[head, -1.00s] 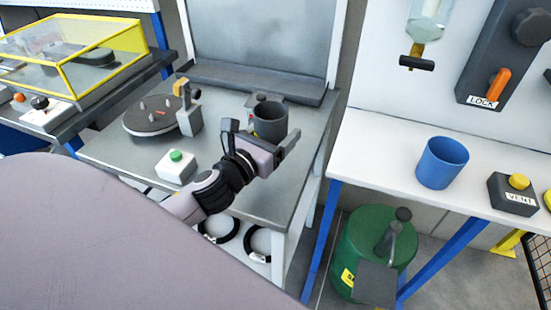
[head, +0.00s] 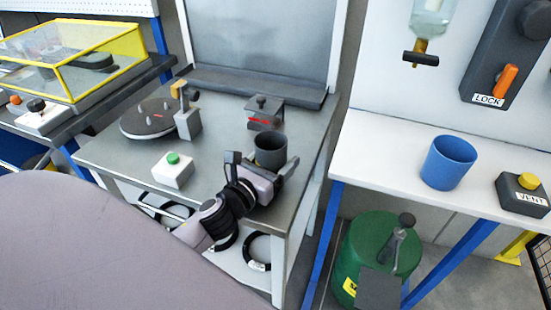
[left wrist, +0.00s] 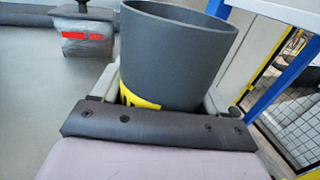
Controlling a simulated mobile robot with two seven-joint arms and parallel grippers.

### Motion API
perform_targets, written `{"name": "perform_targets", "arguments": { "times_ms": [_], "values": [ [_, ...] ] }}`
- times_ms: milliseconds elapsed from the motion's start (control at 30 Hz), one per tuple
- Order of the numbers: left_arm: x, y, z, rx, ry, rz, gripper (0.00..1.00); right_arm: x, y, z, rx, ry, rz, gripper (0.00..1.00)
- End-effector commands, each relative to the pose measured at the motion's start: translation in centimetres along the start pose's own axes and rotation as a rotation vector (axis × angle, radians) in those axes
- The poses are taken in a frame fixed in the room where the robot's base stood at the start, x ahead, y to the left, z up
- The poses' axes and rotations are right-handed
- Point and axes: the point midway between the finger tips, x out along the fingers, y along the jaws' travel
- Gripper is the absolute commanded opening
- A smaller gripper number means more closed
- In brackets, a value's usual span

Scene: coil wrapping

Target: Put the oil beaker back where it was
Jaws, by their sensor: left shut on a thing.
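A dark grey beaker (head: 270,153) is held upright in my left gripper (head: 261,166), over the front right part of the grey metal bench (head: 225,175). In the left wrist view the beaker (left wrist: 178,55) stands between the two fingers, with part of a yellow mark low on its side. The left gripper is shut on it. Its base is hidden, so I cannot tell whether it touches the bench. The inside looks dark. My right gripper is not in view.
A grey block with red marks (head: 263,113) stands behind the beaker. A turntable (head: 150,117) and green-button box (head: 173,170) are left. A blue beaker (head: 448,163) and VENT box (head: 523,194) stand on the white bench (head: 375,150). A green drum (head: 375,255) is below.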

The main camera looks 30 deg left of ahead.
Motion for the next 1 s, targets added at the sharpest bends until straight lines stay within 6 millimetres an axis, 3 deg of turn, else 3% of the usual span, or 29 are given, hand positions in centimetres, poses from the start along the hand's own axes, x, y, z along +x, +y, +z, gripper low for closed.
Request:
{"name": "perform_targets", "arguments": {
  "times_ms": [33,100,500,1000],
  "values": [
    [0.0,0.0,-0.2,0.000,0.000,0.000,0.77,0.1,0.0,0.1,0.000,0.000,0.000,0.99],
    [0.0,0.0,-0.1,0.000,0.000,0.000,0.99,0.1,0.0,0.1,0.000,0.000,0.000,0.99],
    [0.0,0.0,0.4,0.000,0.000,0.000,0.99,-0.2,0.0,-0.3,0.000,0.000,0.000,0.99],
    [-7.1,0.0,-0.1,-0.001,0.003,0.001,0.99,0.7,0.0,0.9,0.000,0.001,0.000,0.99]
  ]
}}
